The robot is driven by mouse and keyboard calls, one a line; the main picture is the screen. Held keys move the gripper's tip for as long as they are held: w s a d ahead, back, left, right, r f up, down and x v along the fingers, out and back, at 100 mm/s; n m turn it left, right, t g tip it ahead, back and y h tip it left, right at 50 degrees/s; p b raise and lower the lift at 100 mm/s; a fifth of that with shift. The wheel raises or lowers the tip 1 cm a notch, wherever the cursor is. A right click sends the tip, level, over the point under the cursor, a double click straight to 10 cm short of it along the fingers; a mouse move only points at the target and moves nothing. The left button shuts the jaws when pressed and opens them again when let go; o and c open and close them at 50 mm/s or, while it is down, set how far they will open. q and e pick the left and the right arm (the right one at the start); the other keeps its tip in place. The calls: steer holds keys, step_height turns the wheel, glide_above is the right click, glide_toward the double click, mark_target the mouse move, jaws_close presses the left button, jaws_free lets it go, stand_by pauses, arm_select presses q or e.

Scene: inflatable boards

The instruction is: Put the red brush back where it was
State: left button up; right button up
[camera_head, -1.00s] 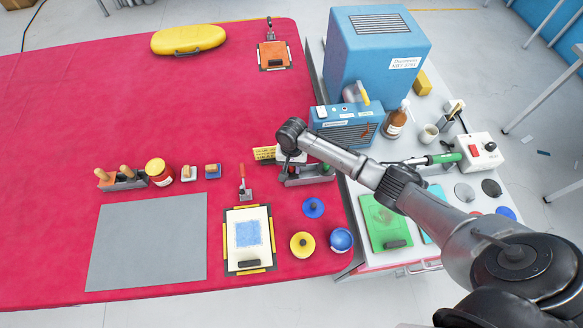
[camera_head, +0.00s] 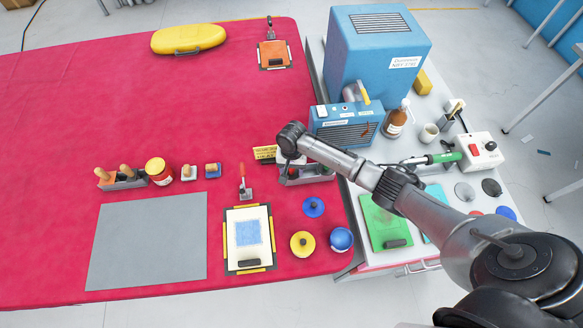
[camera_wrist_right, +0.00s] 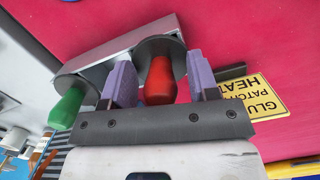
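The red brush (camera_wrist_right: 160,82) stands in a cup of the grey brush holder (camera_wrist_right: 112,48), its red handle showing in the right wrist view. My right gripper (camera_wrist_right: 160,84) is open around this handle, with a purple finger on each side and a visible gap to each. In the head view my right gripper (camera_head: 290,160) is above the brush holder (camera_head: 318,175) near the table's right edge and hides part of it. A green-handled brush (camera_wrist_right: 68,108) stands in the other cup. The bristles are hidden. My left gripper is not in view.
A yellow sign (camera_head: 265,153) lies beside the holder. A blue heater box (camera_head: 345,128) and a brown bottle (camera_head: 395,122) stand on the side bench. A framed patch (camera_head: 248,236), a yellow lid (camera_head: 302,244) and a grey mat (camera_head: 147,240) lie in front.

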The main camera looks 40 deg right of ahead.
steer(key=shift+r, duration=0.1)
steer(key=shift+r, duration=0.2)
step_height(320, 180, up, 12)
steer(key=w+d+p, duration=0.1)
steer(key=s+a+f+n+t, duration=0.1)
steer(key=s+a+f+n, duration=0.1)
steer(key=s, duration=0.5)
steer(key=s+a+f+n+t, duration=0.1)
steer(key=s+a+f+n, duration=0.1)
steer(key=s+a, duration=0.4)
steer(key=s+a+f+n+t, duration=0.1)
steer(key=s+a+n, duration=0.3)
steer(key=s, duration=0.4)
steer(key=shift+s+a+f+n, duration=0.1)
steer(key=shift+a+f+n, duration=0.1)
steer(key=shift+f, duration=0.25)
steer(key=shift+s+a+f+n, duration=0.1)
steer(key=shift+a+f, duration=0.05)
steer(key=shift+f, duration=0.3)
steer(key=s+d+r+n+t, duration=0.1)
steer(key=s+r, duration=0.3)
steer(key=s, duration=0.5)
steer(key=shift+s+d+r+n+t+h, duration=0.2)
steer(key=shift+s+r+n+t+h, duration=0.15)
steer(key=shift+n, duration=0.35)
